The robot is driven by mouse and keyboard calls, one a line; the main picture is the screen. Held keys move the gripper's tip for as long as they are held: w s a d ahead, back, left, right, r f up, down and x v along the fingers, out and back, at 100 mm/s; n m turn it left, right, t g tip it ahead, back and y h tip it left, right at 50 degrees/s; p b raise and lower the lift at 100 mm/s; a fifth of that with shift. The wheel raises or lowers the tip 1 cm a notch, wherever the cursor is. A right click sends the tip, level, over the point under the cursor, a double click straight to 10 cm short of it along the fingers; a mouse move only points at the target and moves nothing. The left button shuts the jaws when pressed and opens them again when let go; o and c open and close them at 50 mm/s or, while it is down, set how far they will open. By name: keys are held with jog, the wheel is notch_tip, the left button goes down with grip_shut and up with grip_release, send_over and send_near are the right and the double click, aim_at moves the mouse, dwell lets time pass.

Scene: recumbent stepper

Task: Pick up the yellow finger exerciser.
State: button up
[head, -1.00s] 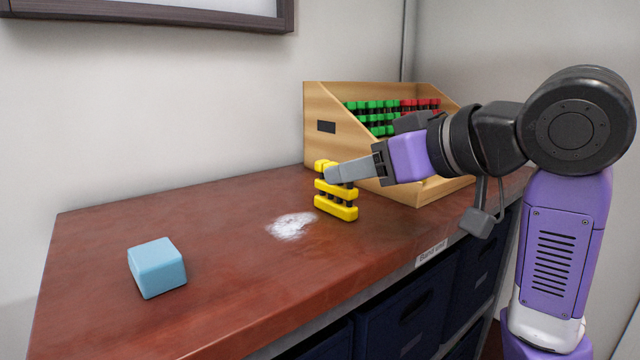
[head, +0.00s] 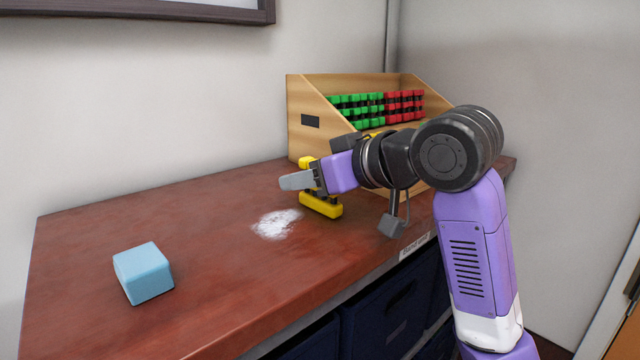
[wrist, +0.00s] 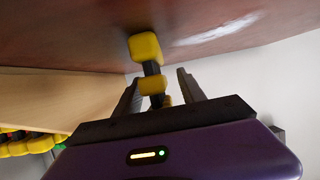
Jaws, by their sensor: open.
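The yellow finger exerciser (head: 320,207) stands on the brown counter top, partly hidden behind my gripper in the head view. My gripper (head: 294,181) is at the exerciser's upper part, with its fingers pointing left in the head view. In the wrist view the exerciser (wrist: 145,47) shows in the gap between the two open fingers of my gripper (wrist: 158,78), with dark posts between its yellow pads. I cannot tell whether either finger touches it.
A wooden rack (head: 304,128) with green and red exercisers stands behind, close to my arm; yellow ones show in it in the wrist view (wrist: 20,148). A light blue block (head: 143,273) sits at left. A white powdery patch (head: 277,223) lies on the counter (head: 210,270).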

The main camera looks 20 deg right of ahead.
grip_shut()
jog(key=shift+r, duration=0.1)
